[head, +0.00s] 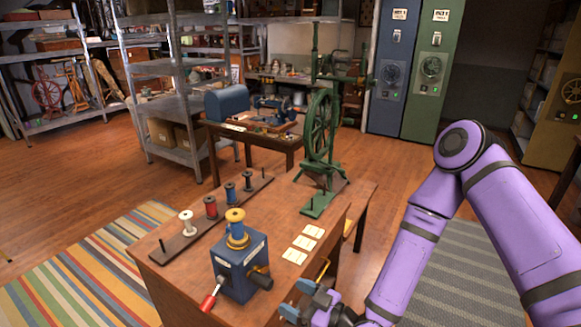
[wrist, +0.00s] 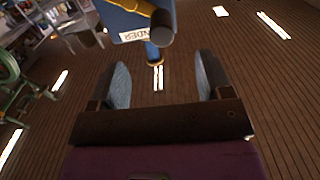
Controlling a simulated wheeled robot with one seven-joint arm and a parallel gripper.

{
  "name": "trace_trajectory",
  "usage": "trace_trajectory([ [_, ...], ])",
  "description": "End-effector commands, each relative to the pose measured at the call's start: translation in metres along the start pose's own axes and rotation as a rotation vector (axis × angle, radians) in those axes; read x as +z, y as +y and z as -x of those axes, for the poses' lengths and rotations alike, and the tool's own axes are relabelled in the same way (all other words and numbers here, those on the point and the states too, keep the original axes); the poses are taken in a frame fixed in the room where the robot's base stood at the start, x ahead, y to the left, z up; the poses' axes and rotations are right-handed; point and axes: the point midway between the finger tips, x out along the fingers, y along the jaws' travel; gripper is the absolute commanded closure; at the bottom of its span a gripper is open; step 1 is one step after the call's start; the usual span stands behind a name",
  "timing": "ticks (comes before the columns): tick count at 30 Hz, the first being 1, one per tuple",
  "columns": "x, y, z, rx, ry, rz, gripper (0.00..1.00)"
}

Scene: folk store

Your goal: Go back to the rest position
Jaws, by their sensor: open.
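My gripper (head: 318,287) is open and empty, low beside the table's right front edge in the head view. In the wrist view its two fingers (wrist: 162,64) stand wide apart. The blue winder box (head: 240,272) stands on the table to the left of my gripper, apart from it. It has a red-handled crank (head: 209,301), a dark cylinder on its right side and a yellow spool (head: 235,217) on top. Part of the blue box (wrist: 127,22) shows upside down at the top of the wrist view, beyond the fingers.
A rack (head: 166,249) with white, red and blue spools lies behind the winder on the table. A green spinning wheel (head: 319,130) stands at the table's far end. Pale cards (head: 303,243) lie right of the winder. Striped rugs (head: 85,275) cover floor on both sides.

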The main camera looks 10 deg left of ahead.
Motion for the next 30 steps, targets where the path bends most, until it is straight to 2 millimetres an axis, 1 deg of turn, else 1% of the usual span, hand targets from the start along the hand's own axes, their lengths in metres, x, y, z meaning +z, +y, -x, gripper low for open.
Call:
trace_trajectory([
  [5,-0.009,0.018,0.001,-0.019,-0.083,0.054,0.28],
  [8,-0.017,0.035,0.004,-0.027,-0.169,0.098,0.28],
  [14,-0.037,0.072,0.018,-0.01,-0.351,0.168,0.28],
  [20,-0.064,0.11,0.041,0.051,-0.527,0.212,0.28],
  [23,-0.082,0.127,0.056,0.096,-0.608,0.223,0.28],
  [27,-0.109,0.149,0.079,0.173,-0.714,0.226,0.28],
  [30,-0.13,0.161,0.098,0.234,-0.784,0.218,0.28],
])
